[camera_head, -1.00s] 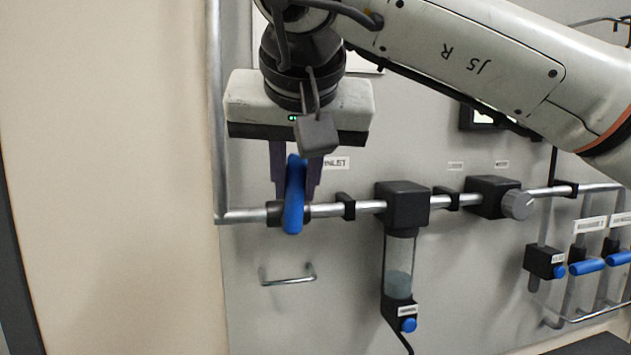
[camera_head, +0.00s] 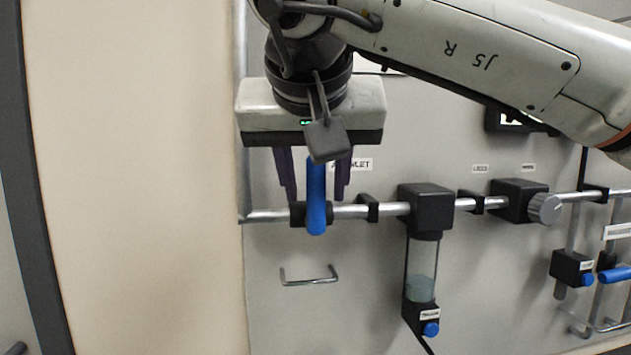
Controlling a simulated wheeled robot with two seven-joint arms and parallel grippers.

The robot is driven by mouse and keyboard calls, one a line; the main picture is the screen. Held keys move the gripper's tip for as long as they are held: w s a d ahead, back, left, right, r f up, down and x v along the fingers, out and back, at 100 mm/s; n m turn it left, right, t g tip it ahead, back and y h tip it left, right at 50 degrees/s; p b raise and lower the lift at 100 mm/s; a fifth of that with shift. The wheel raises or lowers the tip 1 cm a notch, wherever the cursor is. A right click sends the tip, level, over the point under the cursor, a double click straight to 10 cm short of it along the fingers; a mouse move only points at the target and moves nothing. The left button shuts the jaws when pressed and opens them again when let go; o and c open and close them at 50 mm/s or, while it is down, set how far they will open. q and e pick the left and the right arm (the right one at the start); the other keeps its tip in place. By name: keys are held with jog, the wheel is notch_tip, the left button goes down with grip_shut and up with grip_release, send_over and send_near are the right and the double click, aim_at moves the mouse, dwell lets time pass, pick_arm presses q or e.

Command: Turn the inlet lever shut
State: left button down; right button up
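The blue inlet lever (camera_head: 316,195) is on the metal pipe at the left of the panel, below the partly covered INLET label (camera_head: 361,164). It stands upright in the picture, crossing the pipe at its black valve body (camera_head: 298,214). My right gripper (camera_head: 315,198) hangs from above with its dark fingers pointing down, one on each side of the lever. Gaps show between the fingers and the lever, so the gripper is open. A grey block on my gripper covers the view just above the lever's top. My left gripper is not in view.
To the right on the pipe are a black filter head (camera_head: 426,207) with a clear bowl (camera_head: 422,275) and a regulator with a grey knob (camera_head: 544,208). A metal handle (camera_head: 310,279) is below the lever.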

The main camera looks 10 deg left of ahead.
jog(key=v, duration=1)
jog(key=shift+s+r, duration=0.1)
jog(key=shift+r, duration=0.05)
